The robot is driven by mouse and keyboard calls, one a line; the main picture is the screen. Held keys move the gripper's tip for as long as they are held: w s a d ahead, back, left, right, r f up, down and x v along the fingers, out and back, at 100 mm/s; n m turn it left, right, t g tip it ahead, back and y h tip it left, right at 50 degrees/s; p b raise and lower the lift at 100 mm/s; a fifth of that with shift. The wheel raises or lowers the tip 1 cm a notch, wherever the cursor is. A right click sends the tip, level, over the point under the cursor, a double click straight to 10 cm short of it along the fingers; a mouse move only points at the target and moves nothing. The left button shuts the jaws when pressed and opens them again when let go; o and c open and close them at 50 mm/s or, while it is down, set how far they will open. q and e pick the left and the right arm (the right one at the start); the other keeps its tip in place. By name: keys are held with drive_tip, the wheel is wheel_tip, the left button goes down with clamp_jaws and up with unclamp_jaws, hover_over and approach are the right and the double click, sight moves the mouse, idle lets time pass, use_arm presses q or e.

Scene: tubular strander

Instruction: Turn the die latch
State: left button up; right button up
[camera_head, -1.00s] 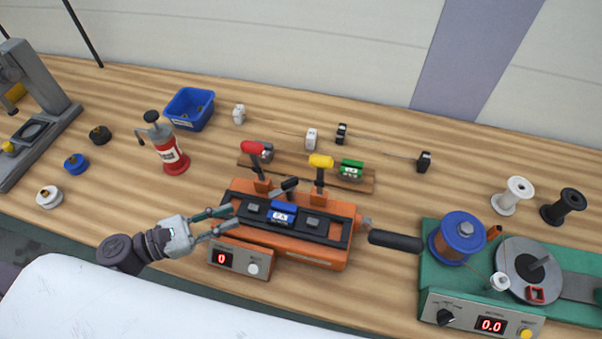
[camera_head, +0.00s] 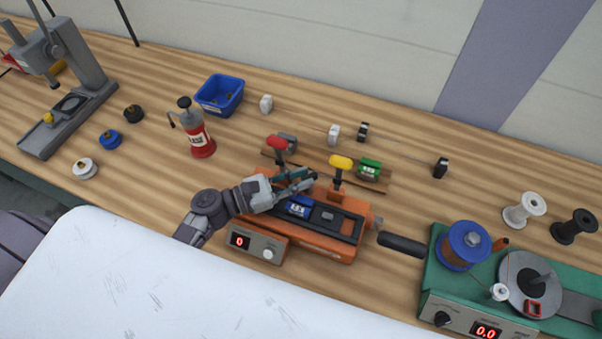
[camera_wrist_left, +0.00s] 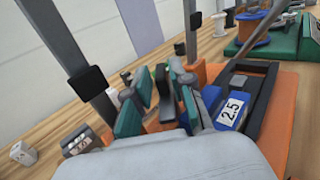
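The orange die machine (camera_head: 325,247) stands on the wooden bench with a black track on top. A blue die block (camera_head: 298,207) sits in the track; the left wrist view shows it labelled 2.5 (camera_wrist_left: 230,112). My left gripper (camera_head: 306,180) is over the back left of the machine. In the left wrist view the dark die latch (camera_wrist_left: 163,97) stands between the green-padded fingers (camera_wrist_left: 160,108). They look open around it, with a gap on the left; contact on the right is unclear. In the head view my gripper largely hides the latch. My right gripper is out of view.
A green block (camera_head: 370,168) lies on a wooden rack behind. A black handle (camera_head: 401,243) sticks out to the right, towards the green spool machine (camera_head: 440,275). A red pump bottle (camera_head: 199,138) stands back left.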

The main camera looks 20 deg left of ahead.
use_arm(q)
drive_tip(key=shift+w+d, duration=0.2)
drive_tip(key=shift+c, duration=0.2)
clamp_jaws()
drive_tip(key=shift+w+a+f+m+g+h+b, duration=0.15)
drive_tip(key=shift+m+g+h+b, duration=0.2)
drive_tip(key=shift+b, duration=0.2)
drive_tip(key=shift+m+g+h, duration=0.35)
drive_tip(key=shift+g, duration=0.2)
drive_tip(key=shift+o, duration=0.2)
unclamp_jaws()
